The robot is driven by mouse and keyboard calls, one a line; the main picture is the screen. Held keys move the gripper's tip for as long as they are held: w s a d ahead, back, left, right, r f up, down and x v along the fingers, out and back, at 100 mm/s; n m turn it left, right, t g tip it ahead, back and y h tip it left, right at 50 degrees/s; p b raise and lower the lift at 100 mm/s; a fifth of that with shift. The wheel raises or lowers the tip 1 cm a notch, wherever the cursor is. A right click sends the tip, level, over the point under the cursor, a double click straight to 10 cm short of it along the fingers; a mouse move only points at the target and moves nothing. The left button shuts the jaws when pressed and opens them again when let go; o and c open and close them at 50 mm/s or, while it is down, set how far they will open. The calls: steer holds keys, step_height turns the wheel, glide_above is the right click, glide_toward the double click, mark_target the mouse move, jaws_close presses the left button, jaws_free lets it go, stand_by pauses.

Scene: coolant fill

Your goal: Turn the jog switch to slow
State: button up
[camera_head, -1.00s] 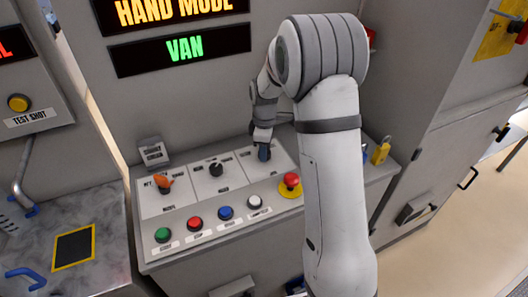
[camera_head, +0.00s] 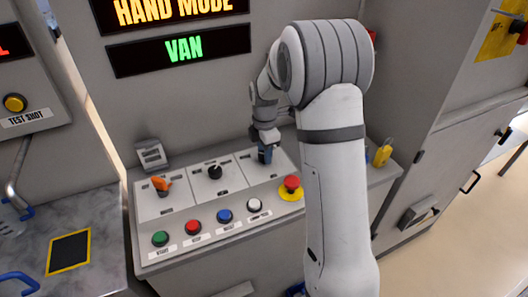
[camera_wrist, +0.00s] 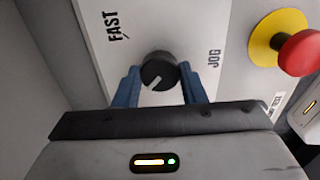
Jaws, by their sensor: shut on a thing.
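The jog switch (camera_wrist: 158,70) is a round black knob with a white pointer line, on a light panel plate marked FAST and JOG in the wrist view. Its pointer lies aslant, and the SLOW mark does not show. My gripper (camera_wrist: 161,84) has a blue finger on each side of the knob and is shut on it. In the head view my gripper (camera_head: 265,154) reaches down to the right-hand plate of the control panel (camera_head: 150,255), and its fingers hide the knob there.
An orange-handled switch (camera_head: 161,184) and a black knob (camera_head: 215,172) are left of my gripper. A red emergency button (camera_head: 291,182) on a yellow base is close to its right. Several coloured push buttons line the front. A yellow padlock (camera_head: 382,153) is at the right.

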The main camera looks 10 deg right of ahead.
stand_by(0.4)
steer(key=o, duration=1)
steer(key=shift+r+b, duration=0.3)
steer(key=shift+r, duration=3.6)
steer(key=shift+s, duration=0.1)
steer(key=s+r+m+t, duration=0.1)
steer(key=s+r+m, duration=0.1)
steer(key=s+m, duration=0.8)
steer(key=s+r+m+t, duration=0.1)
steer(key=s+r+m, duration=0.1)
steer(key=s+m, duration=0.8)
steer(key=s, duration=0.7)
steer(key=shift+s+r+t, duration=0.25)
steer(key=shift+t, duration=0.15)
steer(key=shift+s+f, duration=0.1)
steer(key=shift+s, duration=0.05)
